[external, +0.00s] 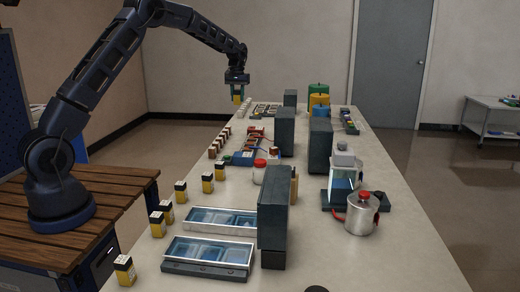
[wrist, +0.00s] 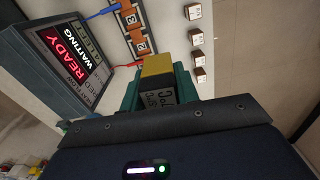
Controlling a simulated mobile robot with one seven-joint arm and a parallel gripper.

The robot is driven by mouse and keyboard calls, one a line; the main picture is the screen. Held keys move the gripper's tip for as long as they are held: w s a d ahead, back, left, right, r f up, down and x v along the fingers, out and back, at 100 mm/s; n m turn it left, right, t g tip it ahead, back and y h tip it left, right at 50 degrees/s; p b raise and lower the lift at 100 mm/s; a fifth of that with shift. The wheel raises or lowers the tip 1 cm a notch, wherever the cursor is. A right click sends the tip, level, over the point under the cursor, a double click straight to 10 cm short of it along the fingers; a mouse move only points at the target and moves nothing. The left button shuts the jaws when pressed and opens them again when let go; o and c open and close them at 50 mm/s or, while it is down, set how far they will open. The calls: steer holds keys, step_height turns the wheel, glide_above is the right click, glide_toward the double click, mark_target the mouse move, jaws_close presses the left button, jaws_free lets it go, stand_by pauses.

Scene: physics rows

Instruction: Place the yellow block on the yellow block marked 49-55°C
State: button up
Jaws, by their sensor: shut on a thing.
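My gripper (external: 237,88) is raised above the far left part of the long table. It is shut on a yellow block (external: 238,99). In the wrist view the same yellow block (wrist: 156,65) sits between the teal fingers, with a dark and pale lettered face that I cannot read with certainty. Several yellow blocks with dark and white faces stand along the table's near left edge, such as one at the front (external: 124,270) and one farther back (external: 207,184). Their markings are too small to read, so I cannot tell which is marked 49-55°C.
Two glass-topped trays (external: 208,250) lie near the front. Tall dark panels (external: 272,220) stand along the table (external: 400,260). A metal canister (external: 362,215) is at right.

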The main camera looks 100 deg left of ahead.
steer(key=w+d+r, duration=0.3)
steer(key=d, duration=0.7)
step_height(320, 180, up, 2)
glide_above(207, 174)
steer(key=shift+n, duration=0.3)
step_height(207, 174, down, 19)
steer(key=shift+d+f, duration=0.1)
steer(key=shift+f, duration=0.05)
steer(key=shift+f, duration=0.1)
steer(key=o, duration=0.6)
steer(key=shift+f, duration=0.1)
steer(key=shift+c, duration=0.2)
steer(key=o, duration=0.4)
steer(key=shift+o, duration=0.2)
